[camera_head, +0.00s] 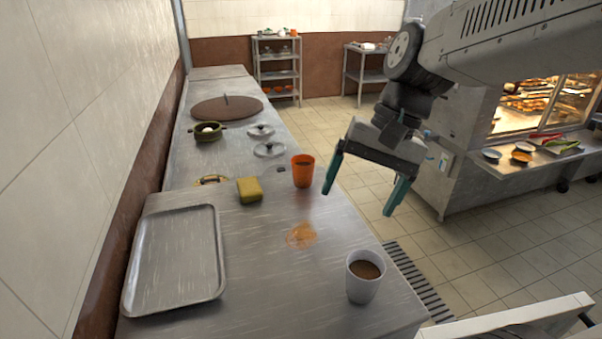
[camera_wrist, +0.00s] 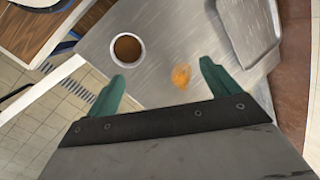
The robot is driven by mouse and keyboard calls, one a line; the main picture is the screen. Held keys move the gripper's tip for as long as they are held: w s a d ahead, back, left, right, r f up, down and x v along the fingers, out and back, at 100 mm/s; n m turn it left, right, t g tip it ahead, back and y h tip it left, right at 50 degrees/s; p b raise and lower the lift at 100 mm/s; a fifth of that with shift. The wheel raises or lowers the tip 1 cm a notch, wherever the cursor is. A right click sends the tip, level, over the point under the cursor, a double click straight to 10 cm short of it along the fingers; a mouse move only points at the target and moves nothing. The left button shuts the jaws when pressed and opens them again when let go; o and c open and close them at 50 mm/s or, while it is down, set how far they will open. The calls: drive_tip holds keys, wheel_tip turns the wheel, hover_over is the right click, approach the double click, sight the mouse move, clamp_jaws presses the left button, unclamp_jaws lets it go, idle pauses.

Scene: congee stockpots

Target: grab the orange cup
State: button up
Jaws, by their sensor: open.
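The orange cup (camera_head: 303,172) stands upright on the steel counter (camera_head: 260,270), just left of my gripper in the head view. Its inside looks dark. My gripper (camera_head: 361,198) is open and empty, with its two green fingers spread and pointing down, to the right of the cup and near the counter's right edge. In the wrist view my gripper's fingers (camera_wrist: 162,88) show with the counter beyond them. The orange cup is not visible in the wrist view.
A white cup of brown liquid (camera_head: 365,277) stands at the counter's front right. An orange spill (camera_head: 301,235) lies between the cups. A yellow sponge (camera_head: 250,190) sits left of the orange cup. A metal tray (camera_head: 176,262) lies at left. Lids (camera_head: 269,149) lie behind.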

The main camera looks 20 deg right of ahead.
drive_tip(key=w+f+m+y, duration=0.3)
drive_tip(key=w+m+y, duration=0.3)
drive_tip(key=w, duration=1)
drive_tip(key=m+t+y, duration=0.3)
drive_tip(key=m+t, duration=0.2)
drive_tip(key=m, duration=0.6)
hover_over(302, 164)
drive_tip(key=s+d, duration=0.4)
drive_tip(key=s, duration=0.1)
wheel_tip(302, 164, down, 10)
drive_tip(key=x, duration=0.7)
drive_tip(key=shift+w+a+f, duration=0.1)
drive_tip(key=shift+w+f, duration=0.15)
drive_tip(key=shift+f, duration=0.25)
drive_tip(key=c, duration=1.2)
